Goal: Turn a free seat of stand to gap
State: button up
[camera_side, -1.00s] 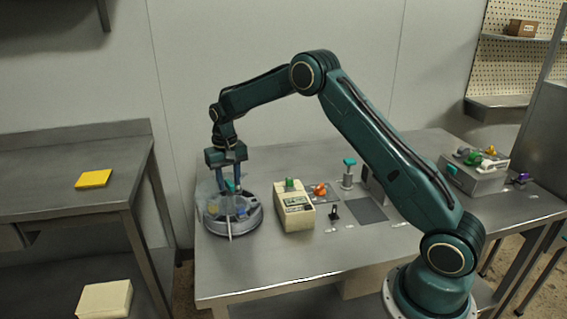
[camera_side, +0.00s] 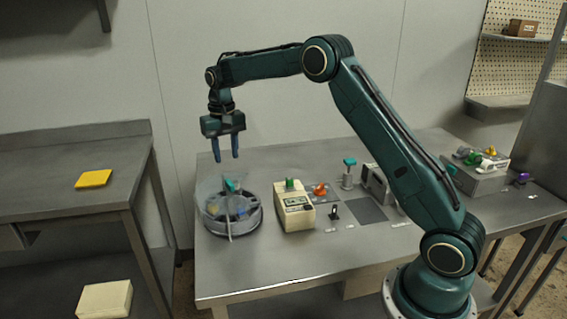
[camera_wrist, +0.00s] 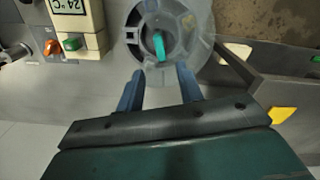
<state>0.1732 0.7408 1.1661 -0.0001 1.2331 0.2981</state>
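The round stand (camera_side: 234,226) sits at the left end of the steel table, with a clear guard around part of it and a teal handle (camera_side: 230,185) at its centre. Blue and yellow pieces show low inside it. The wrist view also shows the stand (camera_wrist: 198,20) and the teal handle (camera_wrist: 159,45). Which seats are free and where the gap lies I cannot tell. My gripper (camera_side: 227,160) is open and empty, held above the stand, its fingers pointing down and clear of the handle. In the wrist view its fingers (camera_wrist: 158,88) are apart with nothing between them.
A cream device (camera_side: 296,212) with a display and green knob stands right of the stand. An orange piece (camera_side: 320,190), a teal-topped post (camera_side: 348,172) and a grey box (camera_side: 482,175) with coloured pieces stand farther right. The front of the table is clear.

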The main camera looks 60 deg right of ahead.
notch_tip(320, 180, up, 5)
jog(key=shift+f, duration=0.15)
dwell(0.4)
jog(key=s+a+r+n+t, duration=0.1)
jog(key=s+a+r, duration=0.2)
jog(key=s+r, duration=0.45)
jog(key=s+a+r+n+t, duration=0.2)
jog(key=s+a+r, duration=0.25)
jog(key=s, duration=0.65)
jog(key=s+a+f+n+t, duration=0.1)
jog(key=s+f, duration=0.2)
jog(key=s, duration=0.7)
jog(key=s+a+f+n+t, duration=0.1)
jog(key=s+f, duration=0.1)
jog(key=s, duration=0.8)
jog(key=shift+a+f+t, duration=0.2)
jog(key=shift+f+t, duration=0.1)
jog(key=shift+f, duration=0.1)
